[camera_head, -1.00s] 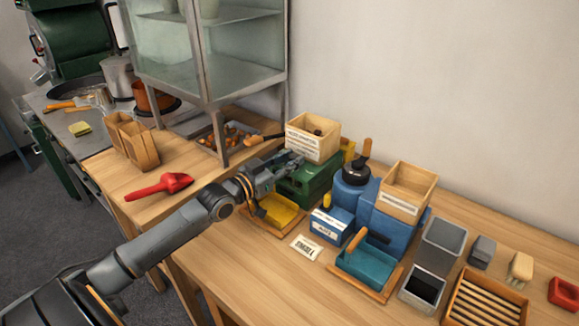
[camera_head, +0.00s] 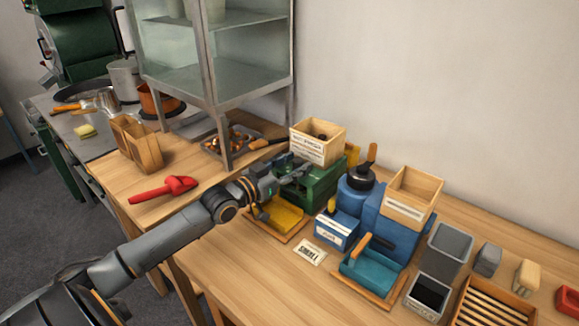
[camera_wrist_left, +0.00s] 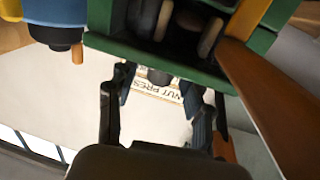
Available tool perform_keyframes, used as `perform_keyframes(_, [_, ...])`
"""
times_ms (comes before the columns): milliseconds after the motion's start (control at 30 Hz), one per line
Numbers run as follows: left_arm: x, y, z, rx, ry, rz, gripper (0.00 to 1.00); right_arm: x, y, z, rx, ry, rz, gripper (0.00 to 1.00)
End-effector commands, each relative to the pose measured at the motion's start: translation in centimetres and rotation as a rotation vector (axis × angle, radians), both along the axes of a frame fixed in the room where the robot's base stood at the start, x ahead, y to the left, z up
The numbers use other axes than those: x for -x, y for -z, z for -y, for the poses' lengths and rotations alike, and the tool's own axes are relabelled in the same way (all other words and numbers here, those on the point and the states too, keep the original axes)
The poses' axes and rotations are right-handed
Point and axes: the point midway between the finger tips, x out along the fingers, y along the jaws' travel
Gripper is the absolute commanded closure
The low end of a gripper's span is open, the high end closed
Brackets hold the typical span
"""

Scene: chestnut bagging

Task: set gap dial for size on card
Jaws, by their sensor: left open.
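The white card (camera_head: 310,251) lies on the table in front of the machines; its print appears to read "SMALL". The green machine (camera_head: 318,192) stands behind it, with a labelled wooden hopper (camera_head: 305,145) on top and a yellow tray (camera_head: 283,217) in front. My left gripper (camera_head: 292,168) is open at the green machine's left front side. In the left wrist view its two fingers (camera_wrist_left: 160,105) stand apart below the green body (camera_wrist_left: 105,40), with a small dark knob-like part (camera_wrist_left: 158,77) between them. I cannot make out a dial scale or setting. My right gripper is out of view.
A blue machine (camera_head: 401,236) with a wooden hopper and teal tray (camera_head: 368,268) stands to the right. Bare tabletop lies in front of the card.

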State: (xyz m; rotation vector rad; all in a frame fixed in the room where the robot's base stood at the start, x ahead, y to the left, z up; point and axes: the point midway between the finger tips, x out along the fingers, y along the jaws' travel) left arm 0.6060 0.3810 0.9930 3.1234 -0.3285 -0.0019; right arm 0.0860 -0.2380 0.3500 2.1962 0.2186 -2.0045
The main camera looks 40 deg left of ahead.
Motion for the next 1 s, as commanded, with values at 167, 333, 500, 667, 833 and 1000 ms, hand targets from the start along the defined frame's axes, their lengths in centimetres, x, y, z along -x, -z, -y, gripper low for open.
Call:
perform_keyframes(167, [1.0, 0.1, -0.2, -0.001, -0.001, -0.002, 0.49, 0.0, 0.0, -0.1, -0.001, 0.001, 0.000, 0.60])
perform_keyframes(333, [3.1, 0.1, -0.6, -0.003, 0.001, -0.003, 0.49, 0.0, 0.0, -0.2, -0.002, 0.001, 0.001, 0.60])
perform_keyframes(500, [5.4, 0.2, -1.1, -0.003, 0.000, -0.004, 0.49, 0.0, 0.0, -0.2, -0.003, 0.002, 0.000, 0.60])
perform_keyframes(667, [7.4, 0.2, -1.6, -0.001, 0.000, -0.005, 0.49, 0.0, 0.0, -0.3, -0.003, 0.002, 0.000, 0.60])
perform_keyframes(833, [9.4, 0.2, -2.0, -0.001, 0.000, -0.005, 0.49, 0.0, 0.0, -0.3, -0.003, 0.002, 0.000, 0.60])
perform_keyframes(1000, [10.8, 0.2, -2.3, 0.000, 0.000, -0.003, 0.49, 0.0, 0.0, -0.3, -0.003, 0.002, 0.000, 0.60])
